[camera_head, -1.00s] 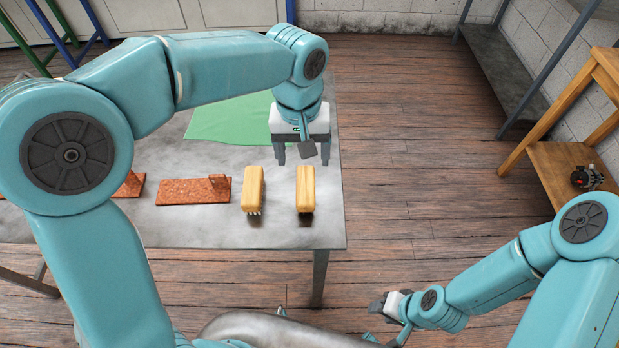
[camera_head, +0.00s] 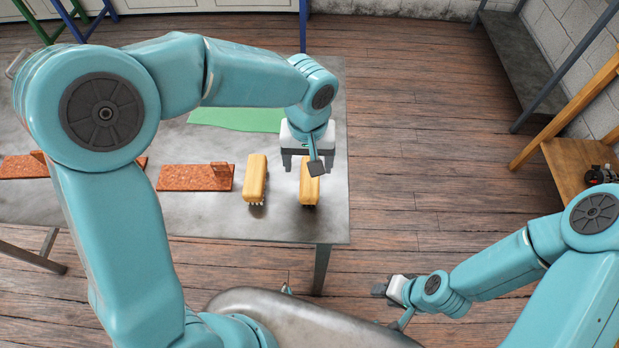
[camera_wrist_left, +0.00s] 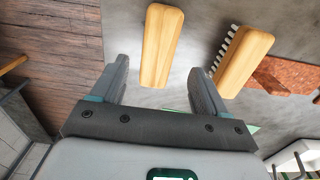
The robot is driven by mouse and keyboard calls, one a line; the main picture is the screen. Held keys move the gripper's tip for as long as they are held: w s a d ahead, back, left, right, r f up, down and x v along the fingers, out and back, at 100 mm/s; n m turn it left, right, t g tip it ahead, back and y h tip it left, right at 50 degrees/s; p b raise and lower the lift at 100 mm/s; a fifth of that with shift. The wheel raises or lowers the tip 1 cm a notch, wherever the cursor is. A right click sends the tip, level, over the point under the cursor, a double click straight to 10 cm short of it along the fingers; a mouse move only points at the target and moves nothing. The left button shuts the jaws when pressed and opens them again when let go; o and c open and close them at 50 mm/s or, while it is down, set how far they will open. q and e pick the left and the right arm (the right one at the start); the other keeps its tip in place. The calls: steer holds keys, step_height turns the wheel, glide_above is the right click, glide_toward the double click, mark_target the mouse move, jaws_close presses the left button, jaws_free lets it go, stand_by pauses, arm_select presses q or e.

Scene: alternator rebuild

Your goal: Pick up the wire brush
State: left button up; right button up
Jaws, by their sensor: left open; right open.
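Two pale wooden blocks lie near the table's right front edge. The left block (camera_head: 256,180) has pale bristles under it, which fits a wire brush; in the left wrist view it is the right-hand block (camera_wrist_left: 243,62), with a row of bristles along its side. My right gripper (camera_head: 380,288) is open, low in front of the table.
Rust-red plates with upright pieces (camera_head: 195,178) lie left of the blocks. A green mat (camera_head: 240,117) lies behind them on the grey table (camera_head: 285,228). A wooden stand (camera_head: 570,165) with a small dark part is at the right. The floor between is clear.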

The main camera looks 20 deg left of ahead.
arm_select(q)
steer(key=f, duration=0.4)
steer(key=shift+s+d+p, duration=0.25)
steer(key=shift+s+p, duration=0.05)
steer(key=shift+w+f, duration=0.1)
steer(key=shift+f, duration=0.4)
steer(key=c, duration=1.1)
steer(key=shift+r, duration=0.1)
step_height(320, 180, up, 20)
steer(key=shift+f, duration=0.1)
